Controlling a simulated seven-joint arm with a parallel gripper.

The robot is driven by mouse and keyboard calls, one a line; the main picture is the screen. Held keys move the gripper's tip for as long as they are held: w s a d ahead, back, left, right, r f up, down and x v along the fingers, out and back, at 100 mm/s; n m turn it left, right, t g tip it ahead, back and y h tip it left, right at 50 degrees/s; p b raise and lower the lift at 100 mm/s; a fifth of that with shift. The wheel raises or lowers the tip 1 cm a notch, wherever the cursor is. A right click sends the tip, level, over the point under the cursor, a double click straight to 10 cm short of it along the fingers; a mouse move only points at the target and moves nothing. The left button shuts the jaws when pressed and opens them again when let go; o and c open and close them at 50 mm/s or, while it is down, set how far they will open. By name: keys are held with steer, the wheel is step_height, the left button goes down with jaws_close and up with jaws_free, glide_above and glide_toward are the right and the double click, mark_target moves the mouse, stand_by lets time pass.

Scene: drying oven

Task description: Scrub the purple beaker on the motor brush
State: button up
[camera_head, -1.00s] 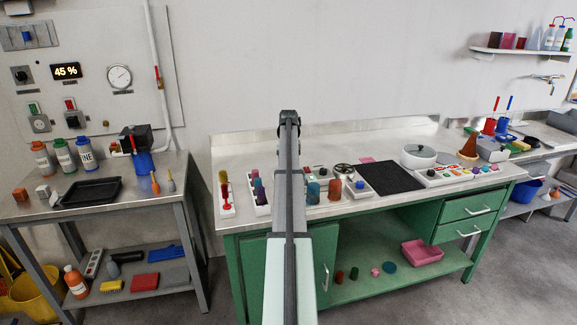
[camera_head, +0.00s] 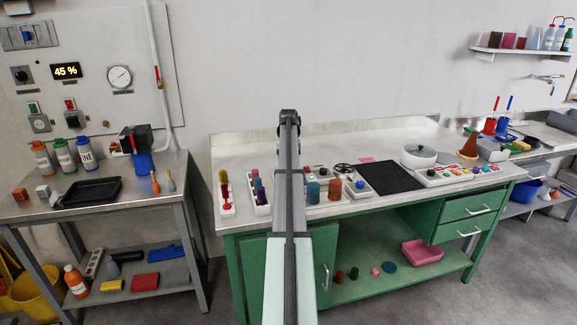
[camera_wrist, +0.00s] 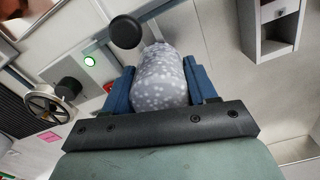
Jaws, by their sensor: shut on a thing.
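My gripper (camera_wrist: 160,90) is shut on a pale grey-purple rounded vessel covered in white specks, which looks like the purple beaker (camera_wrist: 160,74). It sits between the two blue fingers in the wrist view. A dark round head (camera_wrist: 125,32) shows just past the beaker's far end; I cannot tell whether it is the motor brush or whether it touches the beaker. In the head view my arm (camera_head: 289,190) points straight ahead over the bench and hides my gripper, the beaker and whatever stands behind them.
The wrist view shows a lit green button (camera_wrist: 89,61), a black knob (camera_wrist: 68,88) and a handwheel (camera_wrist: 42,104).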

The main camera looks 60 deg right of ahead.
steer(key=shift+r, duration=0.55)
stand_by(0.9)
steer(key=shift+r, duration=3.55)
